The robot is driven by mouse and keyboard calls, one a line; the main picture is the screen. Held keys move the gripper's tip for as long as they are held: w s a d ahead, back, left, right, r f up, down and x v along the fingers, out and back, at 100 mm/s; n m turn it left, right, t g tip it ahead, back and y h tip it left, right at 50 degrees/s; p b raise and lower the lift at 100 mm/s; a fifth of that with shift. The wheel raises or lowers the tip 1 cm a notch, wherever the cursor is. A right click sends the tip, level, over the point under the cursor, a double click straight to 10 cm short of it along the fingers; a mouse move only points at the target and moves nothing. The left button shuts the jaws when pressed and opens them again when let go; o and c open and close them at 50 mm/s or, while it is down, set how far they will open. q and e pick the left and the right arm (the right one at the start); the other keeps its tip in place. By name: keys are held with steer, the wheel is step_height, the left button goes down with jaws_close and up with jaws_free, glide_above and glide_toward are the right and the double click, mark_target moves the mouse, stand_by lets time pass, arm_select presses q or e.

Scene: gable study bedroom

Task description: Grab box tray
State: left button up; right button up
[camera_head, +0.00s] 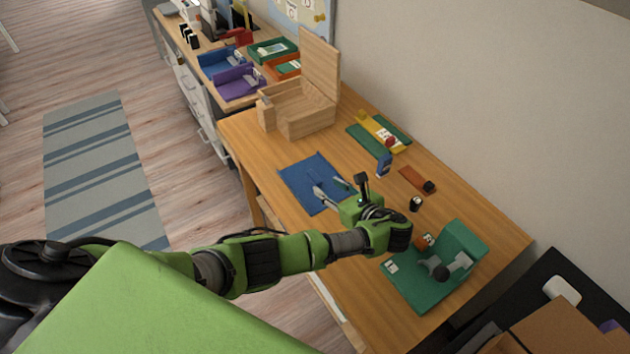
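A light wooden box (305,115) stands at the far end of the wooden table, its tall lid (320,65) raised at the back. A separate tray cannot be made out clearly inside it. My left gripper (331,188) is over the blue mat (299,176), nearer to me than the box and apart from it. Its two fingers are spread and nothing shows between them. My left arm hides part of the table's near edge. My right gripper is not in view.
A green stand (455,245) sits at the table's near right. Small items, including a blue block (384,165) and a brown strip (412,178), lie behind the gripper. Blue (222,60) and purple trays (238,83) stand on the desk beyond. A wall bounds the right.

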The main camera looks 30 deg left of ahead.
mark_target(318, 180)
arm_select(q)
steer(key=shift+x, duration=0.8)
steer(key=shift+w+a+f, duration=0.15)
steer(key=shift+w+f, duration=0.05)
steer(key=shift+w, duration=0.05)
steer(key=shift+w+a+f, duration=0.2)
steer(key=shift+w+a, duration=0.1)
steer(key=shift+a, duration=0.15)
steer(key=x, duration=0.4)
steer(key=shift+a+f, duration=0.15)
steer(key=shift+a, duration=0.05)
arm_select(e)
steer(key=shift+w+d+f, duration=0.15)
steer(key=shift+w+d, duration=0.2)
arm_select(q)
jaws_close()
